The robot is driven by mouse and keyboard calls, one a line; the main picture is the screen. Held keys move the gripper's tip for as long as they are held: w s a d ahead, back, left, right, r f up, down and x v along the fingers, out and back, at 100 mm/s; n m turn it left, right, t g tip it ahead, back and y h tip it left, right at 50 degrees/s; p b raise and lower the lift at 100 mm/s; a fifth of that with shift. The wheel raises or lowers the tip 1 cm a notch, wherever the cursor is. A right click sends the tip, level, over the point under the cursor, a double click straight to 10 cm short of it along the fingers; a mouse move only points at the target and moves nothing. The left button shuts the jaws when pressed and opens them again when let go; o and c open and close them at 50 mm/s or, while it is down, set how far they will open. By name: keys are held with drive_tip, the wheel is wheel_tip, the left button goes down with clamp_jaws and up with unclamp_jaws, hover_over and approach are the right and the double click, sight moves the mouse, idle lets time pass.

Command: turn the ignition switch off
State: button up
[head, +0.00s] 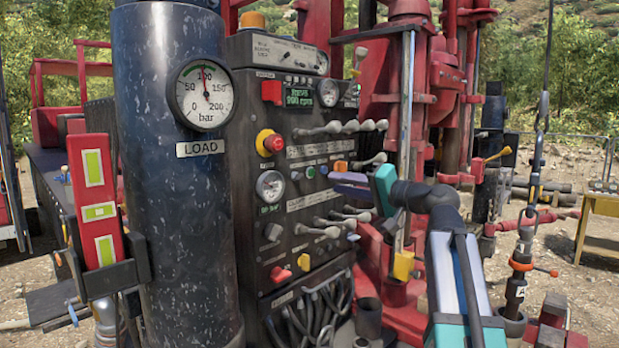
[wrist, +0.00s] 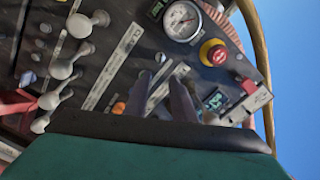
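The dark control panel (head: 297,200) fills the middle of the head view, and it also shows tilted in the wrist view (wrist: 100,65). I cannot tell which control is the ignition switch, as most labels are too small to read. Its small controls include a grey knob (head: 272,231), a green button (head: 310,172), an orange knob (head: 340,166) and a red switch (head: 280,274). My gripper (head: 332,183) is in front of the panel's right part, just below the orange knob. In the wrist view its two dark fingers (wrist: 163,87) are apart, with nothing seen between them.
A red-and-yellow emergency stop (head: 269,142) and rows of levers (head: 340,127) stick out from the panel. A thick dark cylinder (head: 180,200) with a pressure gauge (head: 204,94) stands left. Red rig parts (head: 400,60) rise behind. Cables (head: 310,312) hang below the panel.

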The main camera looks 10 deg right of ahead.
sight(303, 176)
drive_tip(key=p+x, duration=0.2)
drive_tip(key=x, duration=0.9)
drive_tip(key=shift+w+a+p, duration=0.2)
drive_tip(key=shift+w+p, duration=0.05)
drive_tip(key=shift+p, duration=0.05)
clamp_jaws()
